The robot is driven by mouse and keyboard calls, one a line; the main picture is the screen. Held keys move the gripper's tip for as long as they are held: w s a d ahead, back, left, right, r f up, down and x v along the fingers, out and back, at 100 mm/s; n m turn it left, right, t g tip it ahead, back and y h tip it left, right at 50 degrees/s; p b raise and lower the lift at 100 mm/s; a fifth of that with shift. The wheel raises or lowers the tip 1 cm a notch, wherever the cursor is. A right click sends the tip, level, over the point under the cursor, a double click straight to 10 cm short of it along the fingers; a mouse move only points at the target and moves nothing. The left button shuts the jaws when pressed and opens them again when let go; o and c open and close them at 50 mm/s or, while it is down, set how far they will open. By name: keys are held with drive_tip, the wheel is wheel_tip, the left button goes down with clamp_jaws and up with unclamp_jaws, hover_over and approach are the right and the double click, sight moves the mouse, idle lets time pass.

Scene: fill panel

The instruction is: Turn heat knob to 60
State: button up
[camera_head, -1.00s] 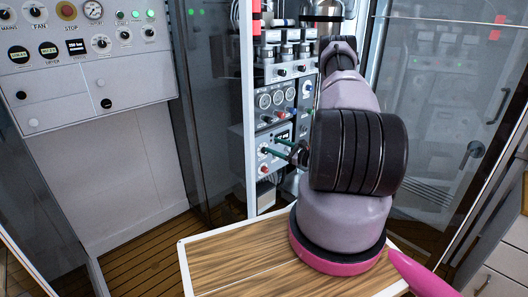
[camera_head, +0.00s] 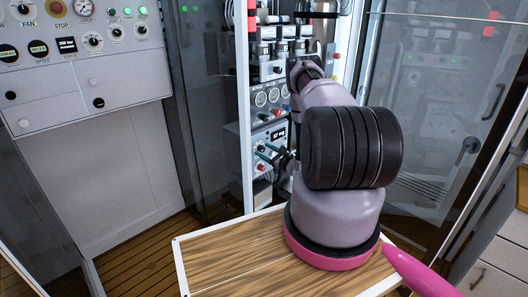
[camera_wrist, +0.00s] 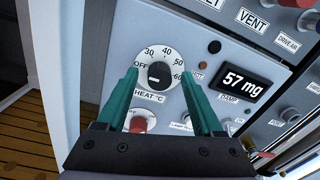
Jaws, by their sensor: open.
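The heat knob (camera_wrist: 158,75) shows in the wrist view as a dark grip on a white round dial marked OFF, 30, 40, 50 and 60, with a HEAT °C label below. The small pointer setting is hard to read. My gripper (camera_wrist: 160,80) is open, its two green fingers on the left and right of the dial, with the knob seen between them. I cannot tell whether either finger touches it. In the head view, my gripper (camera_head: 265,154) is at the lower part of the instrument panel, and the knob is too small to make out surely.
A display (camera_wrist: 244,83) reading 57 mg is right of the dial. A red-capped knob (camera_wrist: 140,121) sits below it, partly behind the fingers. The vent knob (camera_wrist: 286,5) is at upper right. A wooden tabletop (camera_head: 225,265) lies below my arm.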

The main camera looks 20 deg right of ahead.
drive_tip(key=shift+w+a, duration=0.1)
drive_tip(key=shift+w, duration=0.25)
clamp_jaws()
